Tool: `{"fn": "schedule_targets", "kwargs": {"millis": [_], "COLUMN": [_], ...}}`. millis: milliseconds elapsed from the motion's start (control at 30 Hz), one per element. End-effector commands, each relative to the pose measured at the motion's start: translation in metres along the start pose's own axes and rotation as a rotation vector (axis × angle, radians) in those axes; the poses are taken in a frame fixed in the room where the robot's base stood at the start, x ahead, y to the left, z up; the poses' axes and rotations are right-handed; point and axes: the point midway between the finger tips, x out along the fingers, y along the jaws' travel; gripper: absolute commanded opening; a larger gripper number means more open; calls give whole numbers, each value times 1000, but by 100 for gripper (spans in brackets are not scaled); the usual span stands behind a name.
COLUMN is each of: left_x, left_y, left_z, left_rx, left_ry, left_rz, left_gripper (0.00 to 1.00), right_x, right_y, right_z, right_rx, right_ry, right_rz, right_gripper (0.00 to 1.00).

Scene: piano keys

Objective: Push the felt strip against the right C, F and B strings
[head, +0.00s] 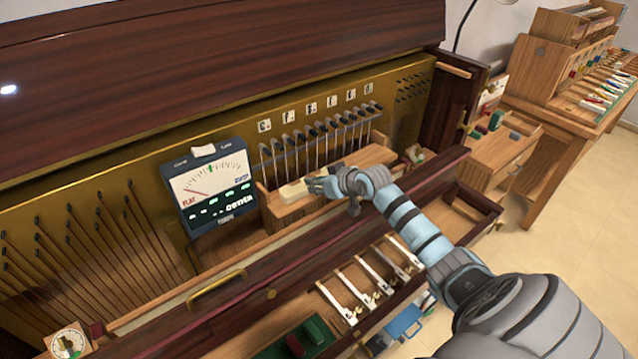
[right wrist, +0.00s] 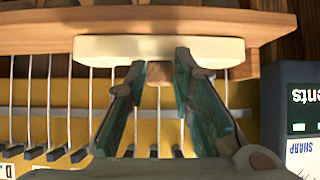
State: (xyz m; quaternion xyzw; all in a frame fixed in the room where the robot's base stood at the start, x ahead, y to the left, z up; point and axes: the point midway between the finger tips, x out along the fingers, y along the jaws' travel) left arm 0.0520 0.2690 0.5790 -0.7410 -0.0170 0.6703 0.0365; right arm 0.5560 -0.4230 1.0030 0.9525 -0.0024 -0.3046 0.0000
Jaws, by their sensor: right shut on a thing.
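The cream felt strip (head: 293,191) lies on a wooden ledge in front of the strings, left of my right gripper (head: 314,186) in the head view. In the right wrist view the strip (right wrist: 98,48) runs across the top with a small wooden grip block (right wrist: 160,73) on it. My right gripper (right wrist: 155,70) is shut on this block, one green-lined finger on each side. Pale strings (head: 318,150) rise behind the ledge under several letter cards (head: 311,110). The strings (right wrist: 49,100) pass near the strip, but I cannot tell whether it touches them. My left gripper is out of view.
A tuning meter (head: 210,190) stands left of the strings, close to the ledge. A wooden fallboard with a brass handle (head: 217,290) runs along the front. A side table (head: 600,110) stands at the right. Bare floor (head: 575,225) shows below it.

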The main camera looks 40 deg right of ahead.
Motion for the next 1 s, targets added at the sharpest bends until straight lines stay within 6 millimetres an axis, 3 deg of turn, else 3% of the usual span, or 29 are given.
{"fn": "schedule_targets", "kwargs": {"millis": [1000], "left_x": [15], "left_y": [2], "left_z": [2], "left_rx": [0], "left_ry": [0], "left_rz": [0], "left_gripper": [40], "right_x": [17], "right_y": [0], "right_z": [-11], "right_rx": [1], "right_ry": [1], "right_rz": [0], "right_gripper": [5]}}
